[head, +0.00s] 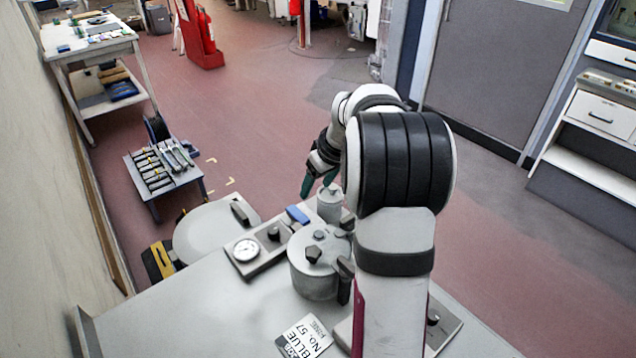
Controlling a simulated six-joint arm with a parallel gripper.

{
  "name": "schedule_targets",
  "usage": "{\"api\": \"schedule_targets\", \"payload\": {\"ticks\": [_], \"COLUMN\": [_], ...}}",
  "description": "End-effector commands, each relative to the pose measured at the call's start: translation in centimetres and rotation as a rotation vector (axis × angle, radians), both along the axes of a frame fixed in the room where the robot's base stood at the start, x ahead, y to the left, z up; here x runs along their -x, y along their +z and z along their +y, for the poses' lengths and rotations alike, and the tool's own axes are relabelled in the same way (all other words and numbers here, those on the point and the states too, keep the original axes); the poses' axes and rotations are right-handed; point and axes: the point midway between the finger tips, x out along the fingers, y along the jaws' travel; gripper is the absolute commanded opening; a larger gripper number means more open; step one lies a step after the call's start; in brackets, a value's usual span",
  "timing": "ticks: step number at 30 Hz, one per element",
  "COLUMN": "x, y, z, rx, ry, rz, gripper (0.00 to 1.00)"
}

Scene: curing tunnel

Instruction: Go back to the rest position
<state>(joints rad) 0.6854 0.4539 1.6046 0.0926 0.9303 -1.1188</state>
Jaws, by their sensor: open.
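My gripper (318,184) shows left of my arm, pointing down with dark green fingers. It is open, with nothing seen between the fingers. It is just above a small grey cylinder (329,206) near the far edge of the light grey bench (200,310). Whether the fingers touch the cylinder cannot be told. My arm hides part of the gripper and the bench's right side.
A lidded grey pot (312,280) with black knobs stands nearer on the bench. A job card (303,338) lies in front. A low tool rack (163,170) stands beyond.

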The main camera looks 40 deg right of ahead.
Motion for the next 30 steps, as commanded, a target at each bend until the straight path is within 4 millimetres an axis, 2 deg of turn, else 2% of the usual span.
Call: {"api": "schedule_targets", "payload": {"ticks": [13,15,17,20,21,23,24,27,30], "x": [0.1,0.2,0.7,3.7,5.8,9.8,12.7,19.9,25.2], "y": [0.3,0.6,1.4,3.4,4.0,4.5,4.5,3.7,2.5], "z": [0.0,0.9,3.5,11.5,15.2,20.2,22.9,27.5,29.5], "rx": [0.000,-0.009,-0.037,-0.122,-0.159,-0.205,-0.227,-0.253,-0.252], "ry": [0.000,-0.002,-0.014,-0.064,-0.095,-0.149,-0.189,-0.288,-0.369], "rz": [0.000,0.004,0.018,0.080,0.120,0.185,0.230,0.332,0.401], "gripper": [0.65,0.65,0.65,0.65,0.65,0.65,0.65,0.65,0.65]}}
